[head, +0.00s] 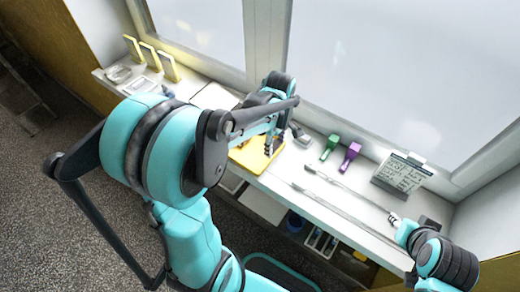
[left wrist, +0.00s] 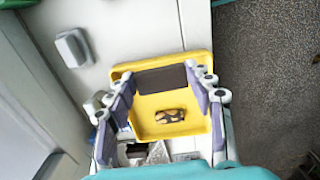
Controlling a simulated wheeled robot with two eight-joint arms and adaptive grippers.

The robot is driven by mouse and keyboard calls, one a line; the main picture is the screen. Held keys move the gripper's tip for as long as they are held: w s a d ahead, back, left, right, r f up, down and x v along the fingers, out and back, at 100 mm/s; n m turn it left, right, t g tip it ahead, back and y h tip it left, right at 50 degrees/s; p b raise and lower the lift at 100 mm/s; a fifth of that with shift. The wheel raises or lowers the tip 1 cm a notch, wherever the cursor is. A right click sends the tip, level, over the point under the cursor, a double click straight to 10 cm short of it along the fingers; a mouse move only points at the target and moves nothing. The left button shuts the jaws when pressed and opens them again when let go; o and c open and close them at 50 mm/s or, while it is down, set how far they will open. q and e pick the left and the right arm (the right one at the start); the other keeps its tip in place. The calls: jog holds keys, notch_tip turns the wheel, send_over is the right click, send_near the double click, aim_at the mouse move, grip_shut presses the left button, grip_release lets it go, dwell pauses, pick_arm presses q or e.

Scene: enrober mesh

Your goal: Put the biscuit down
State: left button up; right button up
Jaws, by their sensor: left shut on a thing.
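My left gripper (left wrist: 161,88) is shut on a dark brown, bar-like biscuit (left wrist: 162,79), held between the fingertips over a yellow tray (left wrist: 198,60) in the left wrist view. Whether the biscuit touches the tray, I cannot tell. A small tan piece with dark stripes (left wrist: 170,116) lies on the tray floor. In the head view the left gripper (head: 270,146) points down at the yellow tray (head: 250,161), and the biscuit cannot be made out. My right gripper (head: 394,218) is low at the right near a long thin rod; its jaws are too small to read.
A green block (head: 330,147) and a purple block (head: 349,157) stand right of the tray by the window. A lettered card (head: 402,174) stands farther right. Yellow upright pieces (head: 150,56) stand at the far left. Thin rods (head: 345,190) lie along the white counter.

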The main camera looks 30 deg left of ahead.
pick_arm(q)
jog(key=b, duration=0.1)
send_over(262, 154)
notch_tip(262, 154, down, 3)
jog(key=shift+w+f, duration=0.1)
jog(key=shift+f, duration=0.1)
notch_tip(262, 154, down, 4)
jog(key=shift+f+b, duration=0.1)
jog(key=shift+b, duration=0.95)
jog(key=o, duration=0.4)
jog(key=shift+f, duration=0.1)
jog(key=o, duration=0.4)
jog(key=shift+o, duration=0.2)
